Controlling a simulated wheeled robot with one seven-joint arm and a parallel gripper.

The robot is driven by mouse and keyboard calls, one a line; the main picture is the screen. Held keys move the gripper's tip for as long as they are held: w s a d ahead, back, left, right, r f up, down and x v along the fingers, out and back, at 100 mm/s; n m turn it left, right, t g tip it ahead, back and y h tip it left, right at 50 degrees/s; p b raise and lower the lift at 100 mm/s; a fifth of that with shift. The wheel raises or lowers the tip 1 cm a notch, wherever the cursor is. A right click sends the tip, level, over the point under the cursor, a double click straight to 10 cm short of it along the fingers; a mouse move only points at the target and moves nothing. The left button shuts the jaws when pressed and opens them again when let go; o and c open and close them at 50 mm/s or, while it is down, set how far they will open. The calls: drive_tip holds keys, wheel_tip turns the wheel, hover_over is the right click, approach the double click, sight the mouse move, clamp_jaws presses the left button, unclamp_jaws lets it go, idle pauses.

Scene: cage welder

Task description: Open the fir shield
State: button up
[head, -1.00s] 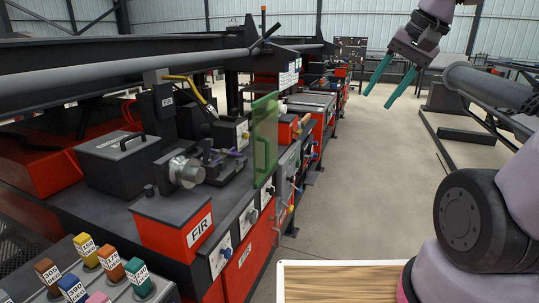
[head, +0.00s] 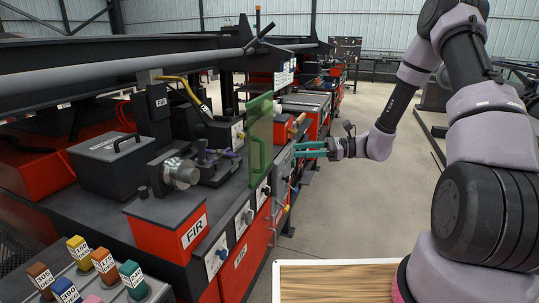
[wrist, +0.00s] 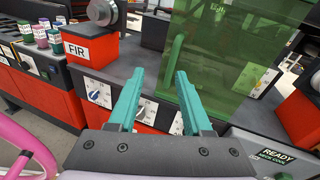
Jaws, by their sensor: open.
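The fir shield is a see-through green panel (head: 260,135) standing upright at the front edge of the bench, with a darker green bar handle low on its face. It fills the upper right of the wrist view (wrist: 240,60). A red box labelled FIR (head: 165,228) stands on the bench nearer to me; it also shows in the wrist view (wrist: 88,50). My gripper (head: 297,149) has teal fingers that point left at the shield from its right side. In the wrist view the fingers (wrist: 160,75) are apart, with nothing held between them; whether they touch the handle is unclear.
A box with a READY display (wrist: 272,158) lies close right of my fingers. A pink curved bar (wrist: 25,138) is at lower left. The aisle floor (head: 350,215) is clear.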

drive_tip(key=w+a+f+m+t, duration=0.2)
drive_tip(key=w+a+f, duration=0.1)
drive_tip(key=a, duration=0.7)
drive_tip(key=shift+w+a+y, duration=0.15)
drive_tip(key=shift+a+y, duration=0.15)
drive_tip(key=shift+y, duration=0.1)
clamp_jaws()
idle(1.1)
